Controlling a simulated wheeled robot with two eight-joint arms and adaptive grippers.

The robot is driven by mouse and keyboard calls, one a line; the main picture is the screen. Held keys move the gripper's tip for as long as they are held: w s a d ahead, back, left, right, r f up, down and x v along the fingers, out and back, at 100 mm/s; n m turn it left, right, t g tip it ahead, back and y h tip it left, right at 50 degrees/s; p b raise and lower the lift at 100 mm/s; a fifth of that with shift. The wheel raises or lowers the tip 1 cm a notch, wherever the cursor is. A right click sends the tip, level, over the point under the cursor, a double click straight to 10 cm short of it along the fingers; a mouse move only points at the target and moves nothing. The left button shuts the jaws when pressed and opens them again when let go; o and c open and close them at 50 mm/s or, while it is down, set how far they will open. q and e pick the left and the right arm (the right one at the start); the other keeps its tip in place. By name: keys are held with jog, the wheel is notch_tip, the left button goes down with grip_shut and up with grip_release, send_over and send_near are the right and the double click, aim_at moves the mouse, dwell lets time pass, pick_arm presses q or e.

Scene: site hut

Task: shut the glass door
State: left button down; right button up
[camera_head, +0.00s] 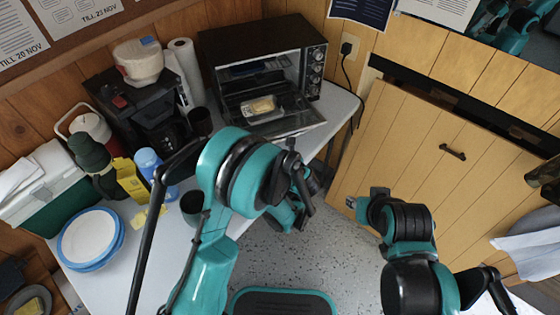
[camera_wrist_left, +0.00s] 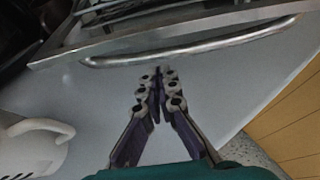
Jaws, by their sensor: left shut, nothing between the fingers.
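The toaster oven (camera_head: 262,65) stands at the back of the white table. Its glass door (camera_head: 302,123) is folded down, wide open, with a small dish (camera_head: 262,107) of something pale showing over it. In the left wrist view the door's metal handle bar (camera_wrist_left: 190,52) runs across the top. My left gripper (camera_wrist_left: 158,72) is shut and empty, its tips just below the handle bar in that picture; I cannot tell if they touch it. In the head view my left arm hides part of this area. My right gripper (camera_head: 353,203) is over the floor, away from the oven; its fingers are unclear.
A coffee maker (camera_head: 140,102), a paper roll (camera_head: 187,70), a blue bottle (camera_head: 149,165) and stacked plates (camera_head: 90,236) crowd the table's left. A white handled vessel (camera_wrist_left: 38,145) is left of my left gripper.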

pick_arm(q)
jog(key=shift+a+r, duration=0.1)
jog(key=shift+r, duration=1.6)
jog(key=shift+w, duration=0.1)
